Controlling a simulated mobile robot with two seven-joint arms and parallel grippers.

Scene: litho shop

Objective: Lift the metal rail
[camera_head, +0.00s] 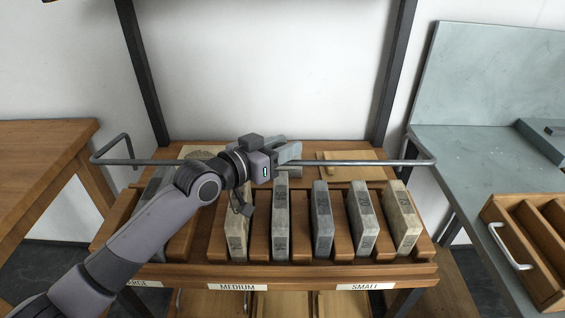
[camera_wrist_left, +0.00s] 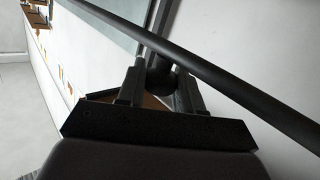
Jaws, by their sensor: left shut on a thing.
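The metal rail (camera_head: 350,162) is a thin grey bar running across the front of the wooden rack, with bent ends at left and right. It looks roughly level above the stone blocks. My left gripper (camera_head: 288,154) is shut on the rail near its middle, partly hiding it in the head view. In the left wrist view the rail (camera_wrist_left: 235,85) runs diagonally as a dark bar, close to the fingers of my left gripper (camera_wrist_left: 160,88). A dark round part shows between those fingers. My right gripper is not in view.
Upright stone blocks (camera_head: 322,220) stand in the slotted wooden rack (camera_head: 300,272), labelled MEDIUM and SMALL, below the rail. Dark posts rise behind it. A wooden table (camera_head: 40,150) is at left. A grey bench (camera_head: 460,160) with a wooden drawer box (camera_head: 530,275) is at right.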

